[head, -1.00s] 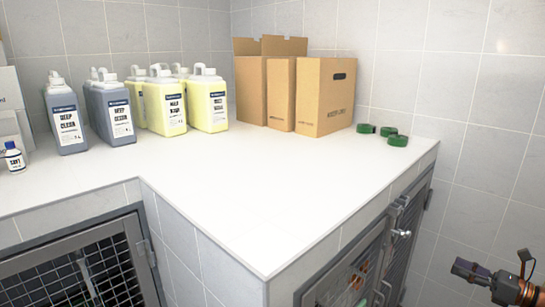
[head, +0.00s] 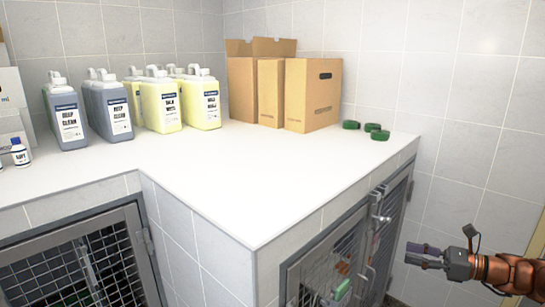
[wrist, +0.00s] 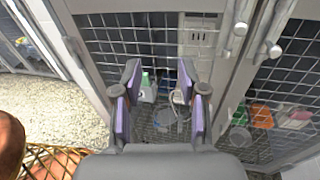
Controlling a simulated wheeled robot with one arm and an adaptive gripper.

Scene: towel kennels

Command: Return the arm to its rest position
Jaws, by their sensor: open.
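My gripper (head: 424,256) is at the lower right in the head view, in front of the right-hand kennel doors and below the counter level. In the wrist view my gripper (wrist: 160,95) shows its two purple-padded fingers spread apart with nothing between them. Beyond the fingers is a mesh kennel door (wrist: 110,35), with a few small items behind it. My gripper touches nothing that I can make out.
The white counter (head: 240,185) carries grey jugs (head: 108,108), yellow jugs (head: 200,100), cardboard boxes (head: 313,95) and green rolls (head: 377,133). A kennel door (head: 75,265) is below left. A door handle (head: 381,219) juts out near my gripper. A woven basket (wrist: 45,160) shows lower left in the wrist view.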

